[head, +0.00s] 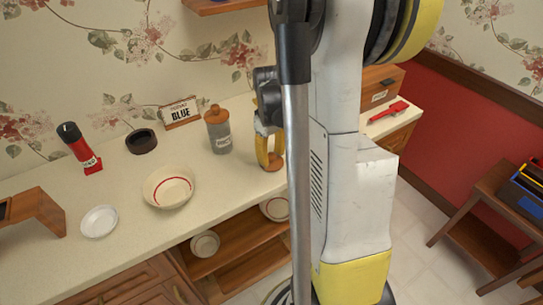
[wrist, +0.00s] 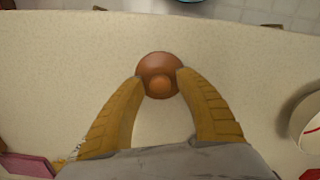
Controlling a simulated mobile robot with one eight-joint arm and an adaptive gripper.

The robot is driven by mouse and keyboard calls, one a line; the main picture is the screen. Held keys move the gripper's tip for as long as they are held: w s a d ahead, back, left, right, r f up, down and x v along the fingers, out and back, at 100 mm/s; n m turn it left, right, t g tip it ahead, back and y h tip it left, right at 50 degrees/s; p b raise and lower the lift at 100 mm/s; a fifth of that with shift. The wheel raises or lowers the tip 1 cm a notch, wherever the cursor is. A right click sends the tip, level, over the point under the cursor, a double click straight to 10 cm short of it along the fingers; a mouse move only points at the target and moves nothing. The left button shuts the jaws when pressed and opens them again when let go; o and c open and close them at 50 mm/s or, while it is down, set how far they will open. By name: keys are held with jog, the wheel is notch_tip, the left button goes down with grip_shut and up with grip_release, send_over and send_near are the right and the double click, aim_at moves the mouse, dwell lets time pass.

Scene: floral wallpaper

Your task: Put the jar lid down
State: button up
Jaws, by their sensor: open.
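The jar lid is a round brown-orange disc with a knob on top. In the wrist view the lid (wrist: 160,62) sits on the pale counter between the tips of my gripper (wrist: 160,82). The yellow fingers are open, one tip at each side of the lid, very near its rim; I cannot tell whether they touch it. In the head view the lid (head: 272,167) shows low under my gripper (head: 268,158), on the counter near its front edge. A grey jar (head: 218,137) with an orange-brown top stands to the left of the gripper.
A red tool (head: 390,111) lies at right. Bowls sit on the shelf below.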

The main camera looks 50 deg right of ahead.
aim_at(270, 154)
notch_tip(270, 154, up, 12)
jog(key=p, duration=0.4)
jog(key=s+a+r+t, duration=0.2)
jog(key=a, duration=0.6)
jog(key=s+a+r+t, duration=0.1)
jog(key=a+r+t, duration=0.1)
jog(key=a, duration=0.7)
jog(key=s+a+r+t, duration=0.2)
jog(key=a+t, duration=0.1)
jog(key=a, duration=0.5)
jog(key=shift+s+a+r, duration=0.25)
jog(key=shift+s+r, duration=0.05)
jog(key=shift+f, duration=0.2)
